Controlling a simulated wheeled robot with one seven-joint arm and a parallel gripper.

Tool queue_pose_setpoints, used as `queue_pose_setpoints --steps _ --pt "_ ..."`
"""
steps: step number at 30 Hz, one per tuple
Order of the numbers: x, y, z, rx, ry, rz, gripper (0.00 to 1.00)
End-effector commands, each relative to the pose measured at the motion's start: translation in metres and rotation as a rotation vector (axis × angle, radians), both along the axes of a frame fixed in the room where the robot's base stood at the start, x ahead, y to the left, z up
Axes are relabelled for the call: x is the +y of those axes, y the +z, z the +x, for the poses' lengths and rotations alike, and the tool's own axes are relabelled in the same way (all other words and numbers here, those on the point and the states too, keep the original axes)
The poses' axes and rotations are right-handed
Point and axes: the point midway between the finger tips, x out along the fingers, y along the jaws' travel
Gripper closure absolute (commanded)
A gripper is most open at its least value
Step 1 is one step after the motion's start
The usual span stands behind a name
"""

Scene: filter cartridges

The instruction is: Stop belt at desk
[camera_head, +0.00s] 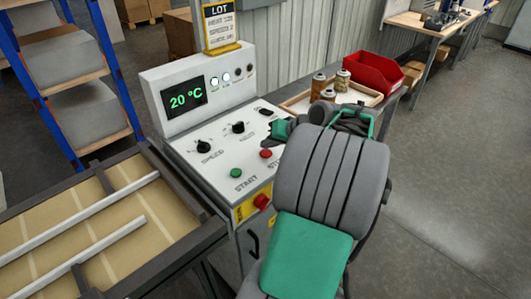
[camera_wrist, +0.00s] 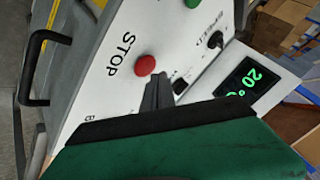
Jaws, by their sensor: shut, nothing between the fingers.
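The control desk (camera_head: 222,150) has a slanted white panel. Its red STOP button (camera_head: 266,153) sits at the lower right, partly beside my arm, and it also shows large in the wrist view (camera_wrist: 145,64). The green START button (camera_head: 236,172) is to its left. My gripper (camera_head: 268,141) is over the panel, just behind the STOP button in the head view. In the wrist view my shut, empty fingers (camera_wrist: 158,80) point at the panel right beside the red button. I cannot tell whether they touch it.
Black knobs (camera_head: 203,145) and a lit display (camera_head: 185,96) reading 20 °C are on the desk. A red emergency knob (camera_head: 262,201) is on its front. A conveyor (camera_head: 120,225) lies left. A tray with jars (camera_head: 320,85) and a red bin (camera_head: 374,73) stand behind.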

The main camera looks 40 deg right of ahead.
Motion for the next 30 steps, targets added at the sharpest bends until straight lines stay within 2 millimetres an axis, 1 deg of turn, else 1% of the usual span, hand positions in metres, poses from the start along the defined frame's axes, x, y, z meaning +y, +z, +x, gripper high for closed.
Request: queue_pose_setpoints --steps 7,17,30 --pt "0.000 -0.009 0.000 0.000 0.000 0.000 1.00" --pt "0.000 -0.009 0.000 0.000 0.000 0.000 1.00" --pt "0.000 -0.014 0.000 0.000 0.000 0.000 1.00"
